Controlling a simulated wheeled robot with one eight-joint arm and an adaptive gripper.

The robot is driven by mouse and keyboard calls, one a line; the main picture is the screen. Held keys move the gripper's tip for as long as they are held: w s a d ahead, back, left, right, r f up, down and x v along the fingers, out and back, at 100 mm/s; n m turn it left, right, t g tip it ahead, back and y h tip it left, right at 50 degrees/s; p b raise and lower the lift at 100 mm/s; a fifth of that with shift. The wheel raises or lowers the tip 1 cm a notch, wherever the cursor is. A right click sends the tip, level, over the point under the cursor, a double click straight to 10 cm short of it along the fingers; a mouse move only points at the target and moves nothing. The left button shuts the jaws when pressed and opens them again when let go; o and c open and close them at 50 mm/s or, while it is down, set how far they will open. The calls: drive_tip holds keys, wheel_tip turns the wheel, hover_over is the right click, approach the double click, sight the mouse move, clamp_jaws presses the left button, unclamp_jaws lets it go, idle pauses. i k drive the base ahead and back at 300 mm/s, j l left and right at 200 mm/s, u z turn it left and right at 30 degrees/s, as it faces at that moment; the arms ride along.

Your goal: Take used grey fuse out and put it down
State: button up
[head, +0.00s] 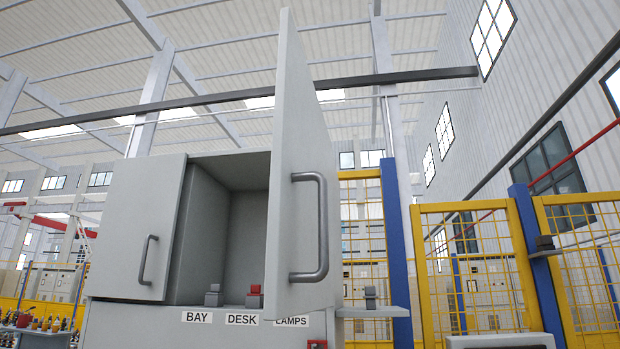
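A grey cabinet (210,320) stands in the middle of the head view, with its right door (302,180) swung out towards me. Inside its open part, a grey fuse (213,296) sits above the label BAY (197,317). A fuse with a red top (254,296) sits above the label DESK (241,319). The LAMPS label (291,321) is partly covered by the open door, and whatever is above it is hidden. Another grey fuse-like piece (371,298) stands on a small side shelf (372,312) right of the door. My gripper is not in view.
The left door (132,228) covers the cabinet's left part. The open right door, with its large handle (322,228), juts out between the opening and the side shelf. Yellow fencing (470,265) stands behind on the right. Small items (40,325) crowd the lower left.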

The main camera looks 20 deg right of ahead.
sight(215, 288)
drive_tip(key=i+j+z, duration=0.1)
drive_tip(key=z, duration=0.3)
drive_tip(key=i+j+z, duration=0.1)
drive_tip(key=j+z, duration=0.5)
drive_tip(key=z, duration=0.2)
drive_tip(key=i, duration=0.05)
